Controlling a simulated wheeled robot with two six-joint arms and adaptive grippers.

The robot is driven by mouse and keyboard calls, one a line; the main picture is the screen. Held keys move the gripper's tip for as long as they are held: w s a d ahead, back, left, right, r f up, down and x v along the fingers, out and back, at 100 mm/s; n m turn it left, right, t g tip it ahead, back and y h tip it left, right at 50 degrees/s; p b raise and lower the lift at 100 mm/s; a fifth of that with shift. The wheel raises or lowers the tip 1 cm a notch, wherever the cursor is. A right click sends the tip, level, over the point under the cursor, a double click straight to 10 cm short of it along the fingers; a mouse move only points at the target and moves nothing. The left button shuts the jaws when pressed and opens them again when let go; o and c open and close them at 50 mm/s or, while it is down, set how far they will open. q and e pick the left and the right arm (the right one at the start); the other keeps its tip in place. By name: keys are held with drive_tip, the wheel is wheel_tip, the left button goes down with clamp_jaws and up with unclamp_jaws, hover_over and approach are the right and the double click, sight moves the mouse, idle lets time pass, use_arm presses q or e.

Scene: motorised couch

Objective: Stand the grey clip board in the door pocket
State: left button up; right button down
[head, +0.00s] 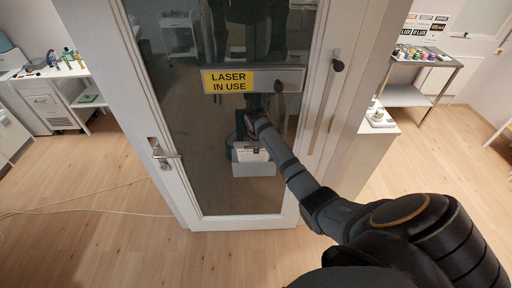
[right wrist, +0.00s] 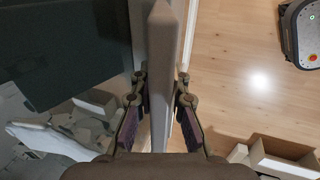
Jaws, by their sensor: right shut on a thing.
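The grey clip board (right wrist: 160,85) shows edge-on in the right wrist view as an upright flat strip between the fingers. My right gripper (head: 250,125) is shut on it, in front of the door's glass. In the right wrist view the fingers (right wrist: 160,110) lie on both sides of the board. In the head view the board is too dark and covered to make out. A grey door pocket (head: 253,170) with white paper shows low on the glass, just below my right gripper. I cannot tell whether the board touches it. My left gripper is in neither view.
The white glazed door (head: 240,222) has a yellow laser sign (head: 228,81) above the gripper and a lever handle (head: 165,153) at its left. A cable (head: 90,211) lies on the floor at left. A metal table (head: 405,97) stands at right. The floor before the door is clear.

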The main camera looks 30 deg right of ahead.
drive_tip(key=c, duration=1.3)
unclamp_jaws()
drive_tip(key=shift+o, duration=0.2)
drive_tip(key=v, duration=1.2)
